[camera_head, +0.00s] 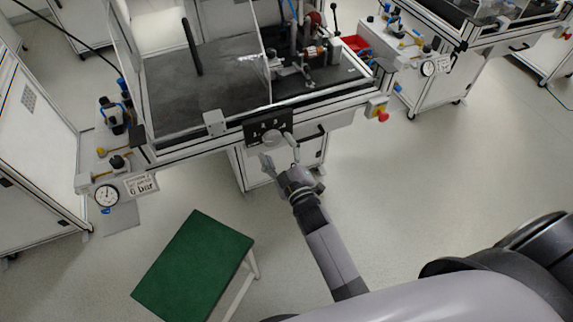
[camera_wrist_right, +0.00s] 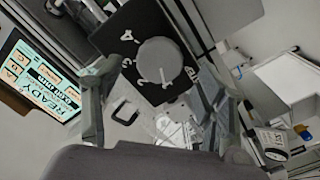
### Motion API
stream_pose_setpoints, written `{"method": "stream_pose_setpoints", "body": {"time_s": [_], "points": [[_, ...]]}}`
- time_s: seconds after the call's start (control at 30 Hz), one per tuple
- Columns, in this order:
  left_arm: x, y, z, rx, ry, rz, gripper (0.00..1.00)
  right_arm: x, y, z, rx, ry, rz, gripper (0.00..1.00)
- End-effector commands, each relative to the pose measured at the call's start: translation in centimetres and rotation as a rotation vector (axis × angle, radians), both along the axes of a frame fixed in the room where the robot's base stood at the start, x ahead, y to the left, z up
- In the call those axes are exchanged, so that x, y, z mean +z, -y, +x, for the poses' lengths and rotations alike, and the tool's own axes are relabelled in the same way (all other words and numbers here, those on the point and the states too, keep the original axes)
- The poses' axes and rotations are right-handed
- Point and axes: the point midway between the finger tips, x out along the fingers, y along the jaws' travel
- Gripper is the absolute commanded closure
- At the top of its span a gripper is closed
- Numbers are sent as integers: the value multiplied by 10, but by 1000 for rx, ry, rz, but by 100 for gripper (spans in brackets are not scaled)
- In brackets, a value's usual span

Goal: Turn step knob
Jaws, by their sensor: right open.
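The step knob (camera_head: 271,136) is a round grey disc on a black panel (camera_head: 252,130) at the front edge of the test bench. In the right wrist view the knob (camera_wrist_right: 159,60) sits ahead, with a small light mark near its lower edge and white symbols around it on the panel (camera_wrist_right: 122,22). My right gripper (camera_head: 279,150) is open, just in front of the knob. In the right wrist view its fingers (camera_wrist_right: 160,75) are spread to the left and right of the knob, with gaps to both sides. Whether they reach its depth is unclear. My left gripper is not in view.
A lit display (camera_wrist_right: 38,80) is at the left of the wrist view. A green-topped stool (camera_head: 195,265) stands at the lower left. Floor to the right is free.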

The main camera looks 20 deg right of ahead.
Motion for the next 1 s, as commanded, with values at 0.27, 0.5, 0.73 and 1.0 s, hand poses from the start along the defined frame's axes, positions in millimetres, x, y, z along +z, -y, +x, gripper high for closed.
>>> {"method": "stream_pose_setpoints", "body": {"time_s": [0.27,0.5,0.73,1.0], "points": [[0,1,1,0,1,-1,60,-2,2,-61,0,-4,0,34],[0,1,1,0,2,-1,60,0,3,-96,-1,-2,0,34],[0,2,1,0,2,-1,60,0,4,-103,-1,-1,0,34],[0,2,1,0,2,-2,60,0,4,-103,-1,-1,0,34]]}}
